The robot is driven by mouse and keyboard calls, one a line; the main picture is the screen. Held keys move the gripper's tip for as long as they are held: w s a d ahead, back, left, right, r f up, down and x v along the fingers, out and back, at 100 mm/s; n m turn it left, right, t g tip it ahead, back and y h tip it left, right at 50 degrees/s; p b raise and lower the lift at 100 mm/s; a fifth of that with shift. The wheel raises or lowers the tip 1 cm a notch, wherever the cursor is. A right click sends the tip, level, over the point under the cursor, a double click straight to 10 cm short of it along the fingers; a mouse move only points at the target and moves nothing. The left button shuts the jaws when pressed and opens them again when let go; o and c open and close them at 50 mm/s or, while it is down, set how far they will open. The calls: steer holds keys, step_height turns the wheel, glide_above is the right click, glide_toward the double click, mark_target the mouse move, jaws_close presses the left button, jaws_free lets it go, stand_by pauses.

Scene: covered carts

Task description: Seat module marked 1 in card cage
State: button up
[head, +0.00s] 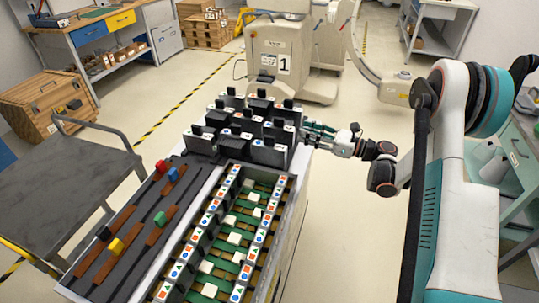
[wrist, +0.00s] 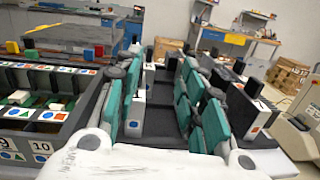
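The card cage (head: 291,192) is the long open box on the cart. Rows of shape labels line its slots, and green cards with white blocks lie inside. It also shows at the left of the wrist view (wrist: 85,70), with a label reading 10. My gripper (head: 312,130) is at the right edge of this group. In the wrist view its teal fingers (wrist: 163,75) are spread apart, with dark tray floor between them and modules close by, partly hidden.
Brown strips with coloured blocks (head: 163,167) lie left of the cage. A grey trolley (head: 60,185) stands further left. A white machine (head: 283,60) marked 1 stands behind the cart.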

steer(key=n+g, duration=0.2)
glide_toward(269, 136)
steer(key=b+x, duration=0.1)
steer(key=x, duration=0.2)
steer(key=b+x, duration=0.1)
steer(key=x, duration=0.2)
steer(key=f+b+x, duration=0.1)
steer(key=b+x, duration=0.1)
steer(key=x, duration=0.1)
steer(key=shift+a, duration=0.15)
steer(key=shift+w+a, duration=0.1)
steer(key=shift+a, duration=0.15)
steer(key=shift+r, duration=0.1)
jaws_close()
